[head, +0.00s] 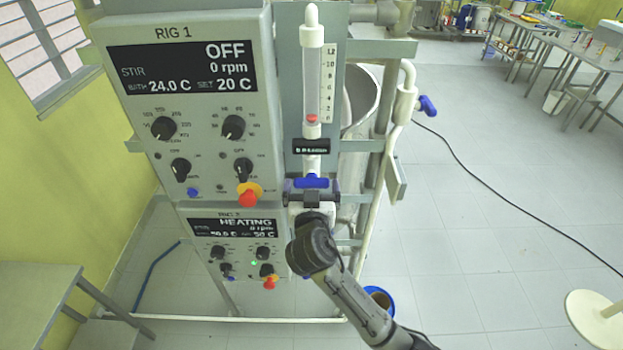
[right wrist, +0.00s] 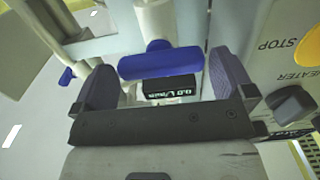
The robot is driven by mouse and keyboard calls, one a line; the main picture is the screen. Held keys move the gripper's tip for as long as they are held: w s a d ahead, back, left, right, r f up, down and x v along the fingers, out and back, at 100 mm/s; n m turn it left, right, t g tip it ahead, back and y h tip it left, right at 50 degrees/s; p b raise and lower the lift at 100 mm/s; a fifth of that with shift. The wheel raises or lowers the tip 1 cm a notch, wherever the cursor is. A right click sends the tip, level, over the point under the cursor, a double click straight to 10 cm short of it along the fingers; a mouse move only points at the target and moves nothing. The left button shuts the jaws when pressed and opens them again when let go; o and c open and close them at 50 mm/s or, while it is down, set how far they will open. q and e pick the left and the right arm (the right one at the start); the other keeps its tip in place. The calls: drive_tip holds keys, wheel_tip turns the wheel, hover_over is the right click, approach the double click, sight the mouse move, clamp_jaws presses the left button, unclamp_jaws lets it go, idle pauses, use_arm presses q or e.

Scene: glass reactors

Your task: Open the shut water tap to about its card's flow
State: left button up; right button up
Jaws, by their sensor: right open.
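The water tap has a blue bar handle (head: 311,181) lying crosswise to its white upright pipe, below a clear flow tube (head: 313,85). The red float (head: 312,119) sits at the bottom of the tube's scale. A small black card (head: 311,147) is above the tap. It also shows in the right wrist view (right wrist: 169,89), seeming to read 0.0 L/min. My right gripper (head: 312,192) is open at the tap. In the right wrist view, its fingers (right wrist: 166,82) stand either side of the blue handle (right wrist: 161,63), with gaps visible. My left gripper is out of view.
The RIG 1 panel (head: 190,110) with a red stop button (head: 249,197) is close on the left, above the RIG 2 panel (head: 236,250). Another blue tap (head: 428,106) and a metal vessel (head: 361,97) are to the right.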

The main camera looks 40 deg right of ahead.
drive_tip(key=shift+x, duration=1)
drive_tip(key=shift+c, duration=0.6)
drive_tip(key=c, duration=0.5)
